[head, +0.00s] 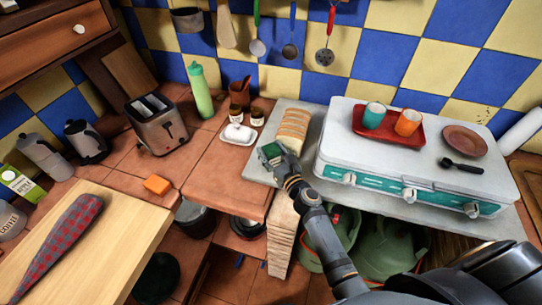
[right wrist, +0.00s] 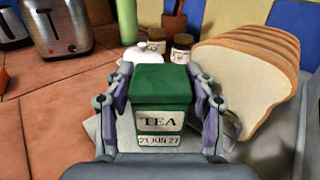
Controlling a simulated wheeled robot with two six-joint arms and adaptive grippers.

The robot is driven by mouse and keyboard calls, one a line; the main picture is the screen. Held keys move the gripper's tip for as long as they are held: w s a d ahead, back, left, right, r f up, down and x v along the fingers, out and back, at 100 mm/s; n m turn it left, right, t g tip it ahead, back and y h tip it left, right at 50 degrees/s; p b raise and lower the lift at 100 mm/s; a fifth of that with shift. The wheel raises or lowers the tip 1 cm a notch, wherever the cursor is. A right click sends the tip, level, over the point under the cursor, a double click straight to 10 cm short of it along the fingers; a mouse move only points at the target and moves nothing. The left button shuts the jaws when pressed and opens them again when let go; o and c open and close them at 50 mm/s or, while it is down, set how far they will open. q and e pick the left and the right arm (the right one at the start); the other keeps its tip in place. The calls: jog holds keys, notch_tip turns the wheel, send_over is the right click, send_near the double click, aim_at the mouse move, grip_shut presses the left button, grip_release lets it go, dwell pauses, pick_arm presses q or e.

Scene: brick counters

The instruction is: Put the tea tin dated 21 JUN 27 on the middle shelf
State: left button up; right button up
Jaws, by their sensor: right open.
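The green tea tin (right wrist: 162,88) stands upright in the right wrist view, its label reading "TEA" and "21 JUN 27". In the head view the tin (head: 269,151) is small, at the left part of the grey countertop. My right gripper (right wrist: 160,98) is open, with one finger on each side of the tin; I cannot tell whether they touch it. It also shows in the head view (head: 279,160), partly covering the tin. My left gripper is out of view. I cannot tell which surface is the middle shelf.
A sliced loaf (right wrist: 245,75) stands close beside the tin, on the right. A white butter dish (head: 238,134) and small jars lie behind. The white stove (head: 335,155) fills the counter to the right. Pots (head: 195,217) sit in openings below the counter.

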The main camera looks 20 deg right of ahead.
jog(key=shift+s, duration=0.15)
jog(key=shift+c, duration=1)
jog(key=c, duration=0.8)
jog(key=shift+o, duration=0.2)
notch_tip(320, 180, up, 4)
jog(key=p, duration=0.3)
jog(key=shift+r, duration=0.15)
jog(key=s+r+p, duration=0.3)
jog(key=s+r, duration=0.5)
jog(key=s, duration=0.6)
jog(key=shift+d+r+p, duration=0.35)
jog(key=shift+r+p, duration=0.05)
